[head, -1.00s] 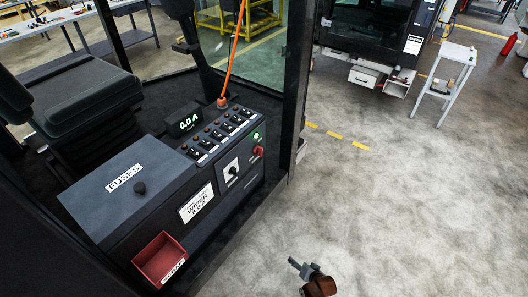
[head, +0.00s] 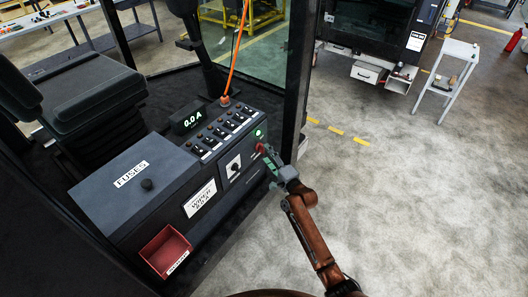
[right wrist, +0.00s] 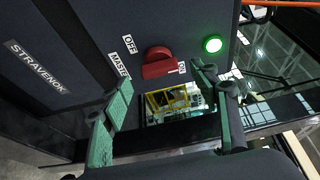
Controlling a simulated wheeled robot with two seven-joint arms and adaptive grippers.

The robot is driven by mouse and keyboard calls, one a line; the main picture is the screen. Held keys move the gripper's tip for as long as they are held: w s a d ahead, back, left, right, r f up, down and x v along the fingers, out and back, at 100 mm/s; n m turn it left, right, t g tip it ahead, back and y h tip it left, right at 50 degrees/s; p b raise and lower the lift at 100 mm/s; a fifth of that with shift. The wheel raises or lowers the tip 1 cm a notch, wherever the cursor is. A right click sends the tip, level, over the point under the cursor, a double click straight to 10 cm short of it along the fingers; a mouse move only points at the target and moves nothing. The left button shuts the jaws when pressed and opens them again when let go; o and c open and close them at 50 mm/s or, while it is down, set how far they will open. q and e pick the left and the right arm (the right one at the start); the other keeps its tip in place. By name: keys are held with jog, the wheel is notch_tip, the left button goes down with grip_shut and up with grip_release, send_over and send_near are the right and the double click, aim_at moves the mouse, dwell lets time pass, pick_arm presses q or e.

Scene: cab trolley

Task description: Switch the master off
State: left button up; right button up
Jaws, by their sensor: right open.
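The red master knob (head: 261,148) sits on the right end of the dark console's front face, and it shows large in the right wrist view (right wrist: 159,63). Its grip bar points toward a small, partly hidden label (right wrist: 181,68); the OFF label (right wrist: 129,44) and a MASTER label (right wrist: 119,66) are to its left. A green lamp (right wrist: 213,45) beside it is lit. My right gripper (head: 270,165) is open in front of the knob. In the right wrist view its green fingers (right wrist: 164,82) are spread either side of the knob, apparently not touching it. My left gripper is not in view.
The console (head: 130,215) carries a fuse cover, a row of switches, a black rotary knob (head: 233,169) and a red bin (head: 165,252). A display (head: 187,121) reads 0.0 A. A dark cab post (head: 297,75) stands just behind the gripper.

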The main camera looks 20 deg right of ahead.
aim_at(263, 150)
jog(key=shift+x, duration=1.7)
jog(key=c, duration=1.1)
